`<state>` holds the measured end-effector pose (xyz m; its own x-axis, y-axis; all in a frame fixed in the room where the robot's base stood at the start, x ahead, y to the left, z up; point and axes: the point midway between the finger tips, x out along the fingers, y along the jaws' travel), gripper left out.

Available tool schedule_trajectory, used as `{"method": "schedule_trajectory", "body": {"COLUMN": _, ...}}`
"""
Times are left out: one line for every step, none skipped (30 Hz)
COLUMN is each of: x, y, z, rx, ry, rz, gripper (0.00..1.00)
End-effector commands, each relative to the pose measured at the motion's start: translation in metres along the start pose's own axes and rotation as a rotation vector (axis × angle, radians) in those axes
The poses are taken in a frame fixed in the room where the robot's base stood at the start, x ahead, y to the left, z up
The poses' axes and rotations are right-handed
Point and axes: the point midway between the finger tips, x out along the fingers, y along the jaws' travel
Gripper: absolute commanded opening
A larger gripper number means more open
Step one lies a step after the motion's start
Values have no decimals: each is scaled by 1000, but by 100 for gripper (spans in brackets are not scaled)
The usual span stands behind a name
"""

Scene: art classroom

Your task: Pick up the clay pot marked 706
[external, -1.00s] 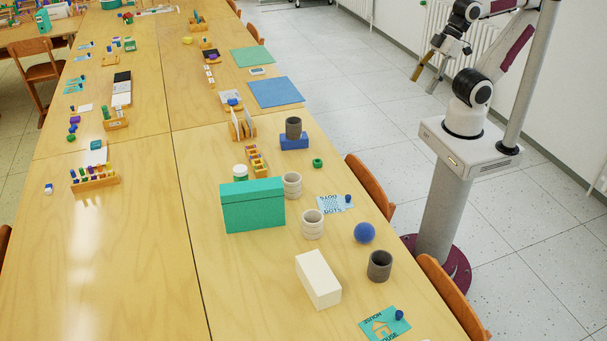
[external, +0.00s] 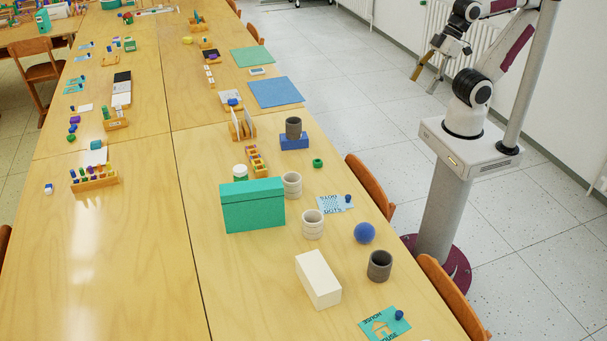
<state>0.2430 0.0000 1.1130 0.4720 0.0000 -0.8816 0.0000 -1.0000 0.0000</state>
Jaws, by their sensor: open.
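Several pots stand upright on the long wooden table, and no number 706 can be read on any of them. One dark grey pot (external: 379,266) stands near the table's right edge. Another dark grey pot (external: 293,128) stands on a blue block (external: 294,142) farther back. A pale ribbed pot (external: 312,224) and a second pale ribbed pot (external: 292,185) stand right of the teal box. My gripper (external: 428,80) is open and empty at the upper right, beyond the table's edge and well apart from all the pots.
The teal box (external: 252,206), a white block (external: 318,279) and a blue ball (external: 364,233) stand close to the pots. A house card (external: 385,325) lies at the near edge. Chairs (external: 370,187) line the right side. The table (external: 110,270) is clear at near left.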

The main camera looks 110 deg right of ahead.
Motion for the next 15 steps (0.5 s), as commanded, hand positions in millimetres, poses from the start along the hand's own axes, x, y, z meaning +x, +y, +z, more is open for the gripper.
{"method": "schedule_trajectory", "body": {"x": 0, "y": 0, "z": 0, "rx": 0, "ry": 0, "rz": 0, "gripper": 62}}
{"method": "schedule_trajectory", "body": {"x": 0, "y": 0, "z": 0, "rx": 0, "ry": 0, "rz": 0, "gripper": 62}}
{"method": "schedule_trajectory", "body": {"x": 0, "y": 0, "z": -1, "rx": 0, "ry": 1, "rz": 1, "gripper": 62}}
{"method": "schedule_trajectory", "body": {"x": 1, "y": 0, "z": -1, "rx": 0, "ry": 1, "rz": 1, "gripper": 62}}
{"method": "schedule_trajectory", "body": {"x": 1, "y": 1, "z": -2, "rx": 0, "ry": 2, "rz": 3, "gripper": 62}}
{"method": "schedule_trajectory", "body": {"x": 2, "y": 2, "z": -4, "rx": 0, "ry": 4, "rz": 5, "gripper": 62}}
{"method": "schedule_trajectory", "body": {"x": 3, "y": 2, "z": -6, "rx": 0, "ry": 6, "rz": 7, "gripper": 62}}
{"method": "schedule_trajectory", "body": {"x": 4, "y": 3, "z": -8, "rx": -1, "ry": 8, "rz": 9, "gripper": 62}}
{"method": "schedule_trajectory", "body": {"x": 6, "y": 4, "z": -12, "rx": -1, "ry": 11, "rz": 13, "gripper": 62}}
{"method": "schedule_trajectory", "body": {"x": 7, "y": 6, "z": -15, "rx": -2, "ry": 14, "rz": 17, "gripper": 62}}
{"method": "schedule_trajectory", "body": {"x": 9, "y": 7, "z": -19, "rx": -2, "ry": 19, "rz": 21, "gripper": 62}}
{"method": "schedule_trajectory", "body": {"x": 12, "y": 9, "z": -24, "rx": -4, "ry": 24, "rz": 28, "gripper": 62}}
{"method": "schedule_trajectory", "body": {"x": 14, "y": 11, "z": -29, "rx": -6, "ry": 30, "rz": 34, "gripper": 62}}
{"method": "schedule_trajectory", "body": {"x": 16, "y": 13, "z": -33, "rx": -7, "ry": 34, "rz": 39, "gripper": 62}}
{"method": "schedule_trajectory", "body": {"x": 20, "y": 15, "z": -40, "rx": -9, "ry": 43, "rz": 46, "gripper": 62}}
